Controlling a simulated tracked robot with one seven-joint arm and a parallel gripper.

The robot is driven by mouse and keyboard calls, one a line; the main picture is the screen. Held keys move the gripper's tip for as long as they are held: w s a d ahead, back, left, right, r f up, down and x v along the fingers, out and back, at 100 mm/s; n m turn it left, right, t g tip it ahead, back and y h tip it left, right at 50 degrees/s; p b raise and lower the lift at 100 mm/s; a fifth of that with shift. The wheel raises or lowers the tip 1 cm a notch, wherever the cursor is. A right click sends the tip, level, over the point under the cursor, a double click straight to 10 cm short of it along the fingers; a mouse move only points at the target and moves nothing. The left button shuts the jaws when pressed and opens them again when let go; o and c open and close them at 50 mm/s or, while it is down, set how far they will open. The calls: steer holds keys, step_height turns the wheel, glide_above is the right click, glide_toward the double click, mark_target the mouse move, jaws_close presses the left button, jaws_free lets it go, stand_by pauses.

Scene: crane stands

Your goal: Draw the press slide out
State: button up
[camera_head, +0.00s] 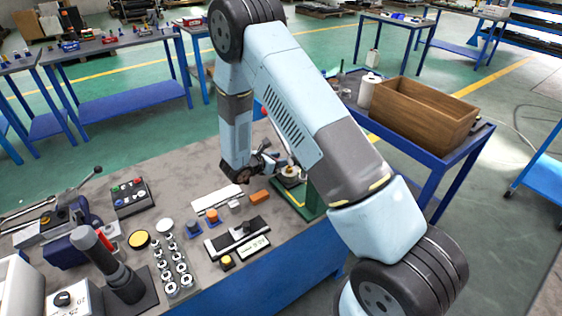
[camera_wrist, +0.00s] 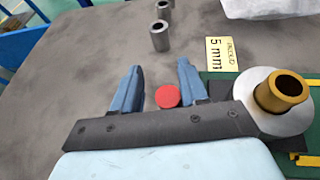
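In the wrist view my gripper (camera_wrist: 160,65) is open, its two blue fingers spread apart. A red round knob (camera_wrist: 167,97) shows between the fingers, closer to the right one, with a gap visible on its left; I cannot tell whether it touches either finger. To the right, a pale round piece with a brass sleeve (camera_wrist: 281,92) sits on a green base (camera_wrist: 222,86), which seems to be the press. In the head view the green press (camera_head: 312,199) stands at the bench's right end, partly hidden by my arm. I cannot make out the slide clearly.
Two grey metal sleeves (camera_wrist: 159,36) and a yellow "5 mm" card (camera_wrist: 222,52) lie beyond the fingers. A wooden crate (camera_head: 424,112) stands on another table behind.

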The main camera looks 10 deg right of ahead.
steer(key=shift+o, duration=0.8)
steer(key=v, duration=1.3)
steer(key=shift+s+a+r, duration=0.15)
steer(key=shift+a, duration=0.15)
